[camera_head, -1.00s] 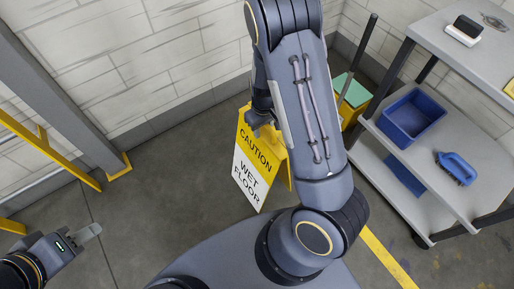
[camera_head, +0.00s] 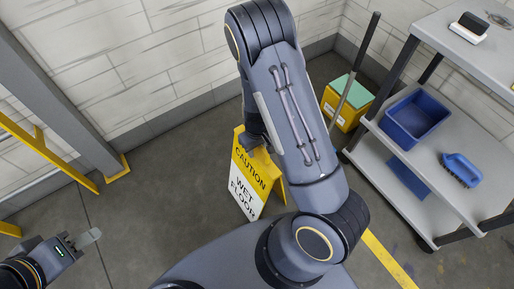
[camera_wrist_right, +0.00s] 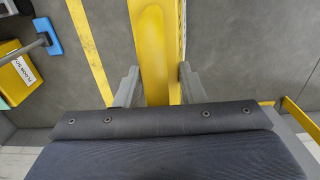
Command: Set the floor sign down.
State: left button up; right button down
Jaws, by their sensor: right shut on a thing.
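The floor sign (camera_head: 254,177) is a yellow and white A-frame reading "CAUTION WET FLOOR". In the head view it stands a little tilted near the wall, close to my base, and my right arm covers part of it. My right gripper (camera_head: 254,142) is at its top edge. In the right wrist view the yellow sign (camera_wrist_right: 154,50) runs between the two fingers of my right gripper (camera_wrist_right: 158,88), which are shut on it. Whether its feet touch the floor I cannot tell. My left gripper (camera_head: 90,238) is at the lower left, away from the sign; its finger gap is unclear.
A grey cart (camera_head: 445,140) at the right holds a blue bin (camera_head: 414,119) and a blue brush (camera_head: 461,169). A yellow rail (camera_head: 45,150) is at the left. Floor left of the sign is clear.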

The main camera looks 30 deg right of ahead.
jog(key=shift+f, duration=0.1)
jog(key=c, duration=0.9)
grip_release()
